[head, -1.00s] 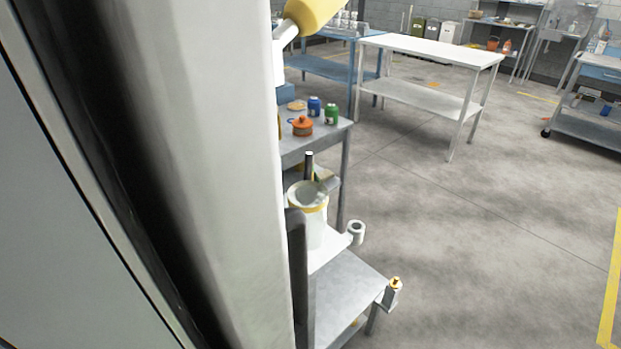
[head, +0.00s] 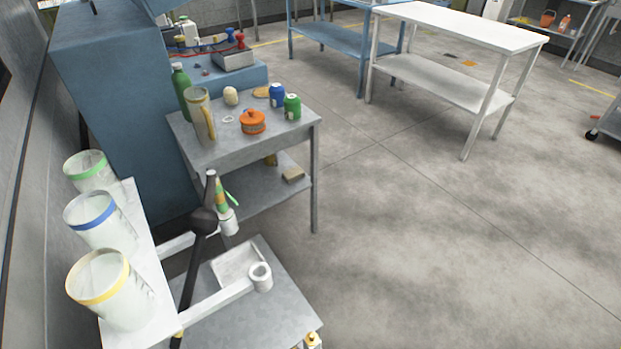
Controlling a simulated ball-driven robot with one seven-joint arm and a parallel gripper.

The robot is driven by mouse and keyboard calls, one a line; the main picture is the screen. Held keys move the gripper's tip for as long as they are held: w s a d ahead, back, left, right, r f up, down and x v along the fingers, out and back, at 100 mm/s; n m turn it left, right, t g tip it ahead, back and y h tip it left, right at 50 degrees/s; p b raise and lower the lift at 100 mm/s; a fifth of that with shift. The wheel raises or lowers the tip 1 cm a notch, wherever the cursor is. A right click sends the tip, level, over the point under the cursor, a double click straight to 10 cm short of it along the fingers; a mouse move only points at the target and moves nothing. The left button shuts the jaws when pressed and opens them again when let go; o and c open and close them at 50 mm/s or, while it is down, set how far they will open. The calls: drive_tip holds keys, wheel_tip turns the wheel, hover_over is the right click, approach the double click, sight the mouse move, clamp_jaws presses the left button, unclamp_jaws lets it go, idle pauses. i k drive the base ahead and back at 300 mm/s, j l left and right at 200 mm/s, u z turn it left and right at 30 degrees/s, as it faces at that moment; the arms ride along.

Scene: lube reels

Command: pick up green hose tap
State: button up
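A small part with green and orange on it (head: 223,195) shows behind a dark rod, above a white cylinder (head: 229,222). I cannot tell whether it is the green hose tap. A white container with a green band (head: 91,172) stands at the left, in a row with a blue-banded one (head: 93,220) and a yellow-banded one (head: 112,290). A small fitting with a brass-yellow top (head: 313,340) is cut off at the bottom edge. My gripper is not in this view.
A low grey table (head: 284,290) carries a white ring-shaped piece (head: 260,277). A white table (head: 470,25) stands further back.

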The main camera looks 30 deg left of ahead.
sight(224, 212)
drive_tip(key=i+l+z, duration=0.15)
drive_tip(key=i+z, duration=0.15)
drive_tip(key=i, duration=0.35)
drive_tip(key=i+u, duration=0.3)
drive_tip(key=u, duration=0.15)
drive_tip(key=i+u, duration=0.4)
drive_tip(key=k+l, duration=0.05)
drive_tip(key=k, duration=0.05)
